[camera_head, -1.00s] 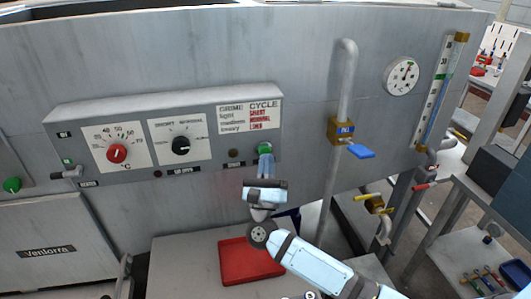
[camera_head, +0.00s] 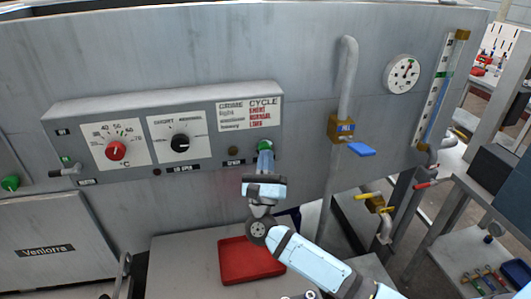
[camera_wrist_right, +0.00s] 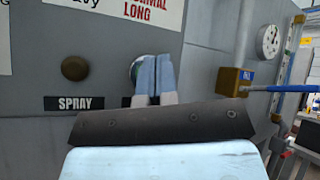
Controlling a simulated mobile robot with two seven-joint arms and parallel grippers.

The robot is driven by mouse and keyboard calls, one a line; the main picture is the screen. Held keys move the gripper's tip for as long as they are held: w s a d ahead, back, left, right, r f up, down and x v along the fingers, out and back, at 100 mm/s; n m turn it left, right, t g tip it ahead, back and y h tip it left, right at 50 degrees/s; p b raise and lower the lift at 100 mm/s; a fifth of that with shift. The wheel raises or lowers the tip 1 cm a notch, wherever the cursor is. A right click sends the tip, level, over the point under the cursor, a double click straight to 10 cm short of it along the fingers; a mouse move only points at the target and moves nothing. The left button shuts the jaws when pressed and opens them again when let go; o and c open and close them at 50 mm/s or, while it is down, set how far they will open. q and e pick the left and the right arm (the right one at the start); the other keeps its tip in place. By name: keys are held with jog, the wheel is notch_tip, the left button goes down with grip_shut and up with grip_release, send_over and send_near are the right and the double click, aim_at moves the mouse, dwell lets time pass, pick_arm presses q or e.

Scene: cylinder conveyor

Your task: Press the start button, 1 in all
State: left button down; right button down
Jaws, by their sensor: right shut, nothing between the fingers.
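The green start button (camera_head: 265,146) is on the right end of the grey control panel (camera_head: 220,158), below the cycle chart. My right gripper (camera_head: 265,158) is shut and empty, its fingertips right in front of the button. In the right wrist view the closed fingers (camera_wrist_right: 153,78) cover most of the button (camera_wrist_right: 135,70), leaving only its left edge in sight. The label under it is mostly hidden. I cannot tell whether the fingertips touch the button or how far it is pushed in. My left gripper is out of view.
Left of the button are a dark round spray button (camera_wrist_right: 75,68), a black knob (camera_head: 181,144) and a red knob (camera_head: 116,151). A pipe with a blue-handled valve (camera_head: 360,149) stands to the right. A red tray (camera_head: 250,262) lies below.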

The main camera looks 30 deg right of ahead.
jog(key=shift+w+d+b, duration=0.15)
jog(key=shift+w+b, duration=0.15)
jog(key=shift+w, duration=0.25)
dwell(0.7)
jog(key=shift+s, duration=0.1)
jog(key=shift+s+a, duration=0.25)
jog(key=shift+s, duration=0.55)
jog(key=s, duration=0.2)
jog(key=s+a, duration=0.1)
jog(key=s, duration=0.2)
jog(key=shift+a, duration=0.1)
jog(key=shift+w, duration=0.1)
dwell(0.8)
